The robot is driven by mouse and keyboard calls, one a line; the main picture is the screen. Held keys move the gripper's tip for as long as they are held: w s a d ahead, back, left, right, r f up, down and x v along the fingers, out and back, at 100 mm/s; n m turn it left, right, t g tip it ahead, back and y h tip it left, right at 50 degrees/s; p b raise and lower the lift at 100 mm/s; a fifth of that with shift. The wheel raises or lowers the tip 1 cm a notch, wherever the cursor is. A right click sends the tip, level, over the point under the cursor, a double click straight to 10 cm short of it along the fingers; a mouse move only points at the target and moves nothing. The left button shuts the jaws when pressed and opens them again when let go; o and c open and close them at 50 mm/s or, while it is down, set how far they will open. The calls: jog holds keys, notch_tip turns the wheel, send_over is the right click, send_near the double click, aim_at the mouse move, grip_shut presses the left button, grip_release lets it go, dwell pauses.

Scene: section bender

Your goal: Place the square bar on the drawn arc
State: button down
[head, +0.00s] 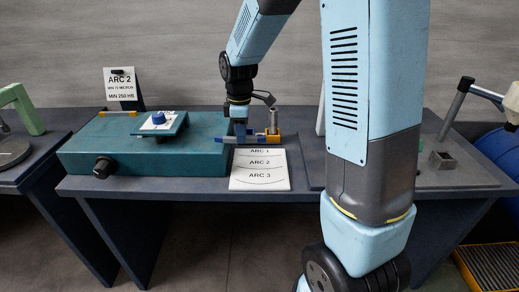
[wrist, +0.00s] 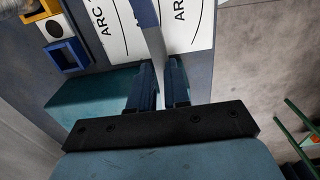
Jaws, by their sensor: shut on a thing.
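My gripper (wrist: 162,70) is shut on the square bar, a plain grey bar (wrist: 150,30) that runs up the wrist view from between the fingers. In the head view my gripper (head: 238,130) is low over the back left corner of the arc sheet. The bar cannot be made out there. The white sheet (head: 260,180) carries drawn arcs labelled ARC 1, ARC 2 and ARC 3. In the wrist view the bar crosses in front of the sheet (wrist: 122,35); I cannot tell whether it touches it. A standing card (head: 120,85) reads ARC 2.
A teal machine (head: 100,150) with a black knob and blue dial stands left of the sheet. A brass post (head: 274,124) stands behind it. A blue frame (wrist: 65,57) shows at upper left in the wrist view.

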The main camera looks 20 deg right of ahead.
jog(key=w+d+f, duration=0.2)
jog(key=d, duration=0.1)
send_over(260, 156)
notch_tip(260, 156, down, 5)
jog(key=shift+a+f, duration=0.1)
jog(key=shift+a, duration=0.05)
notch_tip(260, 156, down, 3)
jog(key=shift+w+f, duration=0.15)
jog(key=shift+f, duration=0.05)
jog(key=c, duration=1.1)
grip_release()
notch_tip(260, 156, up, 12)
jog(key=s+r+m+t, duration=0.3)
jog(key=s+r+m, duration=0.4)
jog(key=s+r, duration=0.55)
jog(key=s+r+m+t, duration=0.2)
jog(key=s+m, duration=0.5)
jog(key=s, duration=0.8)
jog(key=shift+s+d+r+t, duration=0.2)
jog(key=shift+s+r+t, duration=0.15)
jog(key=shift+r, duration=0.4)
